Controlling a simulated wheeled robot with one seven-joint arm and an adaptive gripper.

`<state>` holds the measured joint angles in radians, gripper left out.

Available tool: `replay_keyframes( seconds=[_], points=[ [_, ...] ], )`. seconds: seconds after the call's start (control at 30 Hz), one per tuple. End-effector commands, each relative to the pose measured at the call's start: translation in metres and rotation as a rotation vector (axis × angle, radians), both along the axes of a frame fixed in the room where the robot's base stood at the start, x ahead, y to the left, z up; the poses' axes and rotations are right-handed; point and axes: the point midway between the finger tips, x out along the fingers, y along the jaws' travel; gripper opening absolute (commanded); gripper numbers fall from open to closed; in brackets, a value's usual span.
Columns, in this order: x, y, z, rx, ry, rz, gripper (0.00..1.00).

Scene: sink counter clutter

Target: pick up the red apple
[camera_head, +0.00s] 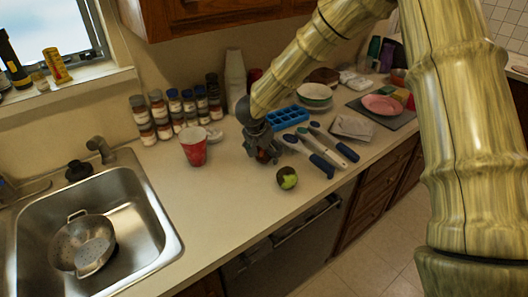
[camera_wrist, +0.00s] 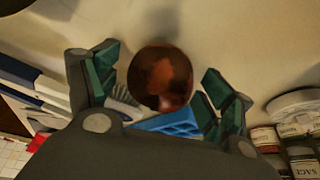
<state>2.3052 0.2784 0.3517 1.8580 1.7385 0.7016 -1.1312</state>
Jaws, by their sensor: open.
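The red apple (camera_wrist: 160,80) shows in the wrist view as a dark red-brown round fruit between the two fingers of my gripper (camera_wrist: 160,64). The fingers have green pads and stand apart, with a visible gap on each side of the apple. In the head view my gripper (camera_head: 262,152) is low over the counter, pointing down, beside the blue-handled utensils. The apple is mostly hidden there by the gripper; only a little red shows among the fingers.
A green and dark round fruit (camera_head: 287,178) lies in front of my gripper. Blue-handled utensils (camera_head: 321,164) and a blue tray (camera_head: 287,117) are to the right. A red cup (camera_head: 194,146) stands left. The sink (camera_head: 150,235) is further left; the counter between is clear.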

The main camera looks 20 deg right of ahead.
Motion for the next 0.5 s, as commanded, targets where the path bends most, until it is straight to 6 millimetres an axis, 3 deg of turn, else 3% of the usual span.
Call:
replay_keyframes(
  seconds=[0.33,0.5],
  points=[
    [0.0019,-0.0005,-0.0048,0.001,-0.001,0.002,0.79],
    [0.0018,-0.0007,-0.0048,0.001,-0.001,0.002,0.48]
  ],
)
